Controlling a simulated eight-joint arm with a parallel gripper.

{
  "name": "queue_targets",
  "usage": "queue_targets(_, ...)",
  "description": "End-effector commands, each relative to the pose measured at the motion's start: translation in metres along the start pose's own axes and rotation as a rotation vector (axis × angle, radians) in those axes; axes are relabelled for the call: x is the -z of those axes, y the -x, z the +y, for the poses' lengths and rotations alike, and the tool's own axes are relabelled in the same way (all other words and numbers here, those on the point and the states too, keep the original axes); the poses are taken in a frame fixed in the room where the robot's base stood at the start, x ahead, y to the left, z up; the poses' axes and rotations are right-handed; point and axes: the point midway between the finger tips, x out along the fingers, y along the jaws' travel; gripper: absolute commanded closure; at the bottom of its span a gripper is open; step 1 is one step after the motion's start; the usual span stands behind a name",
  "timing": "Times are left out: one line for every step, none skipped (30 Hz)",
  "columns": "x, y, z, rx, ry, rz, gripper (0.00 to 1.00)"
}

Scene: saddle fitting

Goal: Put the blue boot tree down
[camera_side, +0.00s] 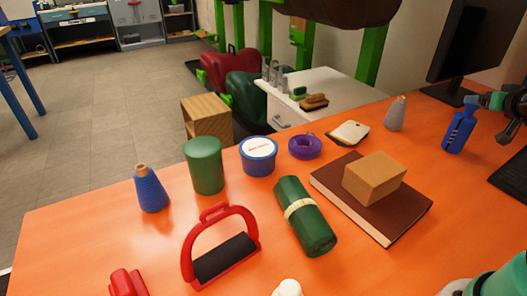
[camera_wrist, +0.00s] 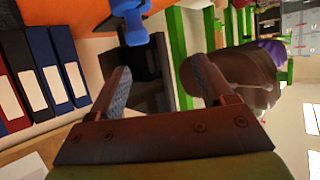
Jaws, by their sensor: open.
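The blue boot tree (camera_side: 459,132) stands slightly tilted on the orange table at the far right in the side view. What looks like the same blue piece shows at the top of the wrist view (camera_wrist: 133,22), beyond my fingertips. My gripper (camera_wrist: 163,80) is open, with nothing between its two fingers. The boot tree is apart from the fingers.
A grey cone (camera_side: 396,113) stands left of the boot tree. A monitor (camera_side: 480,45) stands behind and a black keyboard (camera_side: 512,182) lies in front. A brown book (camera_side: 400,217) carries a tan block (camera_side: 374,177).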

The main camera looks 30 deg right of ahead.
Motion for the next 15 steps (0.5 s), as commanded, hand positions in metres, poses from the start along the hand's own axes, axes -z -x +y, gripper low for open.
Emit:
queue_targets(0.0, 0.002, -0.029, 0.063, 0.021, -0.029, 0.26)
queue_targets(-0.001, 0.005, -0.049, 0.105, 0.036, -0.052, 0.26)
queue_targets(-0.004, 0.011, -0.079, 0.168, 0.06, -0.091, 0.26)
queue_targets(-0.008, 0.018, -0.102, 0.216, 0.081, -0.124, 0.26)
queue_targets(-0.013, 0.026, -0.126, 0.264, 0.104, -0.159, 0.26)
queue_targets(-0.021, 0.04, -0.155, 0.324, 0.139, -0.208, 0.26)
queue_targets(-0.028, 0.051, -0.175, 0.365, 0.167, -0.245, 0.26)
queue_targets(-0.036, 0.064, -0.192, 0.402, 0.196, -0.281, 0.26)
queue_targets(-0.046, 0.08, -0.212, 0.444, 0.235, -0.325, 0.26)
queue_targets(-0.054, 0.093, -0.224, 0.47, 0.265, -0.355, 0.26)
queue_targets(-0.062, 0.105, -0.234, 0.491, 0.294, -0.382, 0.26)
queue_targets(-0.072, 0.12, -0.245, 0.515, 0.33, -0.414, 0.26)
queue_targets(-0.079, 0.13, -0.251, 0.529, 0.356, -0.435, 0.26)
queue_targets(-0.084, 0.139, -0.255, 0.539, 0.379, -0.451, 0.26)
queue_targets(-0.091, 0.149, -0.26, 0.549, 0.407, -0.47, 0.26)
